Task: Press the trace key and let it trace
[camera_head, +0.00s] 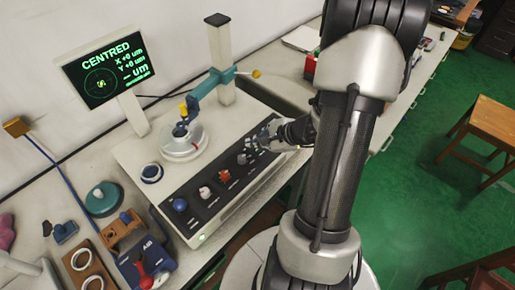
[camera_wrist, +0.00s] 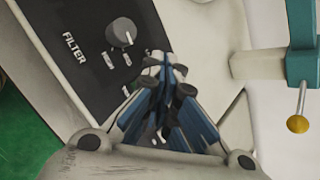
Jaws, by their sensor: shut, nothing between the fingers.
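The roundness tester has a dark control panel (camera_head: 215,190) along its front edge. On it are a blue knob (camera_head: 180,204), a white knob (camera_head: 205,192), a red knob (camera_head: 224,176) and small pale keys near my gripper. My gripper (camera_head: 268,142) is shut and empty, low over the panel's far right end. In the wrist view its fingertips (camera_wrist: 166,66) point at the panel beside a grey knob (camera_wrist: 121,32) marked FILTER and pale keys (camera_wrist: 108,60). The fingers hide part of the key area. I cannot read a trace label or tell whether the fingertips touch a key.
The screen (camera_head: 103,67) reads CENTRED, with X and Y at +0 um and a dash for the third value. A round turntable (camera_head: 183,143) stands under a teal probe arm (camera_head: 212,82) on a column (camera_head: 221,60). Loose rings and a blue device (camera_head: 146,258) lie left.

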